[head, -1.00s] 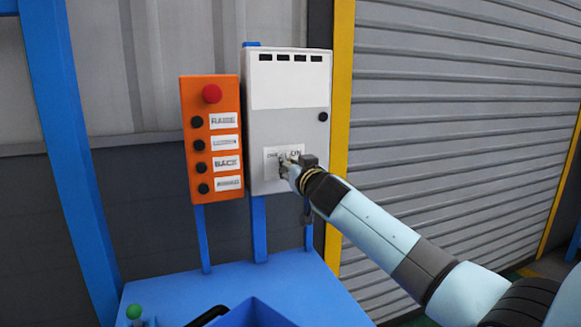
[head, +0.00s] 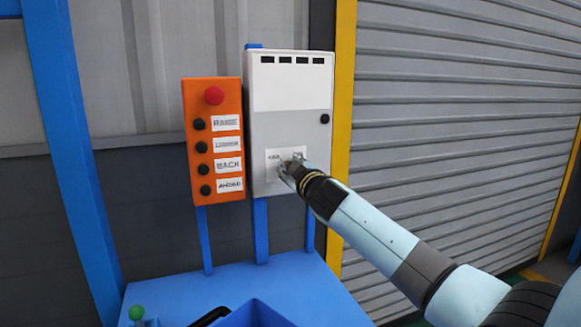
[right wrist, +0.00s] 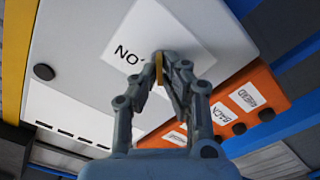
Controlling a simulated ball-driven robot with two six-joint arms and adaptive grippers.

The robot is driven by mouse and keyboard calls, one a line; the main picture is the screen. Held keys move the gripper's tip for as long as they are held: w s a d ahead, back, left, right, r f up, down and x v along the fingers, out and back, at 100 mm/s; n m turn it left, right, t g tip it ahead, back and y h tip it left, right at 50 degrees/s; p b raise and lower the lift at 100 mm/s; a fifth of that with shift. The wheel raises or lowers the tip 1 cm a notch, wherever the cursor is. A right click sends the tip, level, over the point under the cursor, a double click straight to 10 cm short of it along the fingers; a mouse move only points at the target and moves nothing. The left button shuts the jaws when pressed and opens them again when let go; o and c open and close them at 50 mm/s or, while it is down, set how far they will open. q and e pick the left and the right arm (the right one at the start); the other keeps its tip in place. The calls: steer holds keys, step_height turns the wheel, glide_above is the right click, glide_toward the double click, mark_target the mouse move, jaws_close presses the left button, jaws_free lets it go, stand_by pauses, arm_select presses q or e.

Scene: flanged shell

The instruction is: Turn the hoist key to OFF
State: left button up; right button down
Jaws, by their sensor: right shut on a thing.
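The hoist key shows in the right wrist view as a small brass-coloured piece (right wrist: 158,70) between my fingertips. It sits at the white label plate (head: 272,158) on the light grey control box (head: 289,129). The word ON shows at the plate's right side; the word at its left is too blurred to read. My right gripper (head: 284,167) is at the plate and shut on the key; its fingers also show in the right wrist view (right wrist: 166,68). In the head view the gripper hides the key, so its angle is unclear. My left gripper is out of view.
An orange pendant (head: 204,90) with a red button (head: 214,95) and several black buttons hangs close to the box's left. A blue table (head: 185,290) lies below. A yellow post (head: 342,120) and grey shutter (head: 450,110) stand to the right.

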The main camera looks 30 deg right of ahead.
steer(key=shift+n, duration=0.3)
steer(key=c, duration=1.5)
jaws_free()
steer(key=v, duration=1.2)
steer(key=shift+s+f, duration=0.1)
steer(key=shift+f, duration=0.05)
